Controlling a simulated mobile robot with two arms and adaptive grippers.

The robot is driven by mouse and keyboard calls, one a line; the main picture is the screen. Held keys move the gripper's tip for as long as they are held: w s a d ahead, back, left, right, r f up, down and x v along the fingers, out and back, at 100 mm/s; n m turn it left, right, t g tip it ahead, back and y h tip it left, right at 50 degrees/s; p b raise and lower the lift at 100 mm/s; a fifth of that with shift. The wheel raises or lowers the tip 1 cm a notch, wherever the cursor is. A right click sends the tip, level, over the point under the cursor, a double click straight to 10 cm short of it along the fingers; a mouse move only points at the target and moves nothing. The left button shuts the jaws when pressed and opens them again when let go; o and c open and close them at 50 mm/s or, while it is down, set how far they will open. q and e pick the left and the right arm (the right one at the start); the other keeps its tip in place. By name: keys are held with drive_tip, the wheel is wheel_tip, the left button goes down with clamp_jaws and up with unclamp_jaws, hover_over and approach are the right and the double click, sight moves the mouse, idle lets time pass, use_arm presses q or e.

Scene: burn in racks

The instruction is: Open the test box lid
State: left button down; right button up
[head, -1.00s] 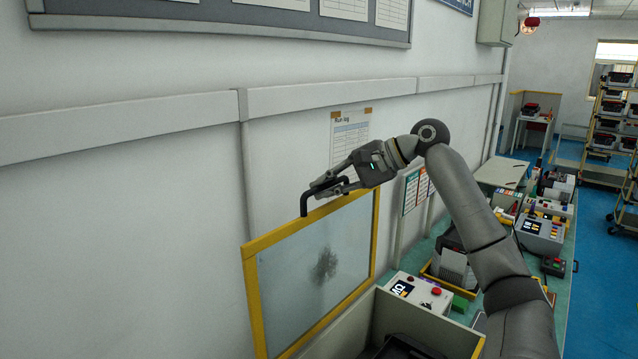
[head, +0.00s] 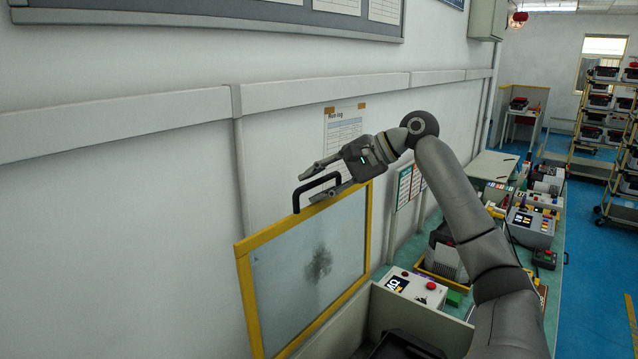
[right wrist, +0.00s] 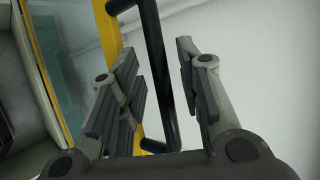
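The test box lid (head: 262,297) is a clear panel in a yellow frame. It stands raised, close to upright, above the open grey test box (head: 338,325) in the head view. A black bar handle (head: 316,188) is on its top edge. My right gripper (head: 322,181) is open, with its fingers apart on either side of the handle. In the right wrist view, the handle (right wrist: 157,70) runs between the spread fingers with gaps, and part of the yellow frame (right wrist: 108,30) shows at upper left. My left gripper is out of view.
A white wall is close behind the lid. A control box with a red button (head: 416,288) stands right of the test box on the green bench, with several devices further along. A shelf rack (head: 606,130) stands at far right on the blue floor.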

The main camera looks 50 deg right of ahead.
drive_tip(key=v, duration=1.2)
idle(0.6)
